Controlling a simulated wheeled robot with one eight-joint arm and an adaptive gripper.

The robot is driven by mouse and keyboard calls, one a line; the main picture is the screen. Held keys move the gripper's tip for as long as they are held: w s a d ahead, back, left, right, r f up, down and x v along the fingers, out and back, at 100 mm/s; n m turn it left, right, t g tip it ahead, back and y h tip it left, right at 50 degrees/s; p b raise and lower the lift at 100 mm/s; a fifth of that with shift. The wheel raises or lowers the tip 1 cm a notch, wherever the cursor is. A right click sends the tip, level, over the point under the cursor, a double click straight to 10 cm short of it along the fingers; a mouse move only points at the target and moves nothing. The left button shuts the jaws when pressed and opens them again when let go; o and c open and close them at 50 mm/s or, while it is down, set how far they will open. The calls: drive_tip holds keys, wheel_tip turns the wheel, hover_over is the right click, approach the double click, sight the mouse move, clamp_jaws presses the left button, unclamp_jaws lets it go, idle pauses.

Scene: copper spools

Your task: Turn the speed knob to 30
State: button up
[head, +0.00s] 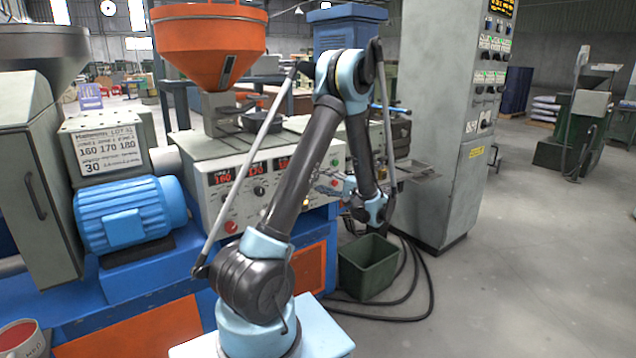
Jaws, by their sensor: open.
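The control panel (222,205) is a pale box front under the orange hopper, with red lit displays (240,172) reading about 160 and 170; a third is partly covered by my arm. Small knobs and buttons sit below them, including a red one (231,226). I cannot tell which is the speed knob; my arm hides the panel's middle. My gripper (322,184) is small in view, open, in front of the panel's right part and pointing left. Whether it touches a knob is unclear. A sign (108,150) at left shows 160 170 180 and 30.
A blue motor (130,212) stands left of the panel. A dark green bin (368,268) and black cables (425,290) lie on the floor at right. A tall grey cabinet (440,130) stands behind them.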

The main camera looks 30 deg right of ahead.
drive_tip(key=v, duration=0.9)
drive_tip(key=shift+s+d, duration=0.15)
drive_tip(key=shift+s, duration=0.05)
drive_tip(key=shift+s, duration=0.1)
